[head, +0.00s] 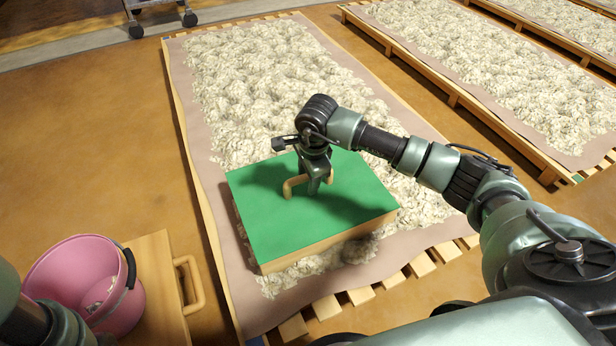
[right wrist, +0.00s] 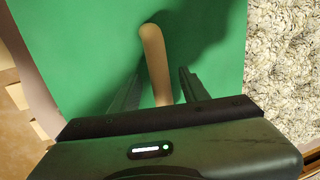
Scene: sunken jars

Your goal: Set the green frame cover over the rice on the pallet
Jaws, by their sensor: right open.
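The green frame cover (head: 265,230), a green top with wooden sides, lies over the near part of the rice (head: 255,95) on the pallet (head: 325,304). Its tan handle (head: 290,187) stands on the top and also shows in the right wrist view (right wrist: 155,55). My right gripper (head: 313,188) is open at the handle, with its fingers (right wrist: 158,82) on either side of it. I cannot tell whether they touch it. Rice under the cover is hidden. Only part of my left arm shows at the lower left.
More rice-covered pallets (head: 490,75) lie at the right. A wheeled cart (head: 155,8) stands at the back. The brown floor at the left is clear.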

